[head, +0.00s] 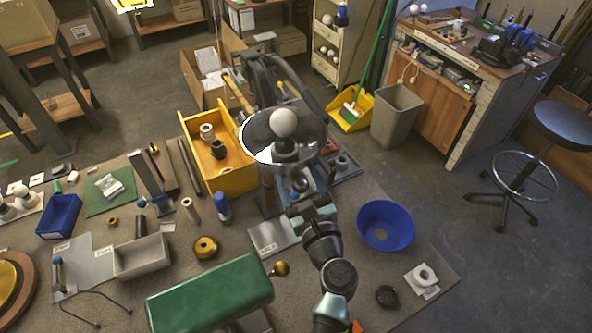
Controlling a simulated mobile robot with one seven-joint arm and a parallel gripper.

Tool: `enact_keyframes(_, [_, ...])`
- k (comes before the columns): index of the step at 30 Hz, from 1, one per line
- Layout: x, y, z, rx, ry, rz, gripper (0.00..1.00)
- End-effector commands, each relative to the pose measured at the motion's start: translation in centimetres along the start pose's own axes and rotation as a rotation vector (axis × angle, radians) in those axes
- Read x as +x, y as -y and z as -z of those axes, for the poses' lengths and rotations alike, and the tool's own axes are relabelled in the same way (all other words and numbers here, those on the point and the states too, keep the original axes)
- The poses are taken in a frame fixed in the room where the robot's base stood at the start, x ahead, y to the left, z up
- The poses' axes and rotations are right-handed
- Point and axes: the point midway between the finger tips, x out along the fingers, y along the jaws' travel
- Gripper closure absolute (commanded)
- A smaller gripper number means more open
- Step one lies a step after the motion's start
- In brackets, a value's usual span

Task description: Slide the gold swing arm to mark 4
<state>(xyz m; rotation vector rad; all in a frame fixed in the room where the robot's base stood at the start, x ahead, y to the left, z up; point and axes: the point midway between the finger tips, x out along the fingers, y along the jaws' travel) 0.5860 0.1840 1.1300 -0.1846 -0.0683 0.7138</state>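A narrow gold-tan bar (238,92) slants behind the metal lamp shade at the back of the table. It may be the gold swing arm; its lower end is hidden, and I cannot make out any numbered marks. The round shiny shade (312,130) faces up with a white bulb (284,123) at its middle. My arm reaches up from the bottom of the head view to just below the bulb. My gripper (287,160) is small and dark there, overlapping the shade's near side. Its fingers do not show clearly, and I cannot tell whether it touches anything.
A yellow bin (231,180) holding small parts stands left of the shade. A blue bowl (386,226) lies right of my arm. A green box-shaped part (210,292) and a gold knob (280,269) lie at the front.

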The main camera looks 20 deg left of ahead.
Motion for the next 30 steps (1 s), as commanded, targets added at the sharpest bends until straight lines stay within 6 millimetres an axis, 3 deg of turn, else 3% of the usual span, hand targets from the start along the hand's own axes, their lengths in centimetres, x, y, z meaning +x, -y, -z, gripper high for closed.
enact_keyframes(10, [0.35, 0.02, 0.0, 0.0, 0.0, 0.001, 0.31])
enact_keyframes(21, [0.3, 0.14, -0.01, -0.001, 0.0, 0.003, 0.98])
enact_keyframes(30, [0.26, 0.3, -0.02, -0.001, 0.0, 0.008, 1.0])
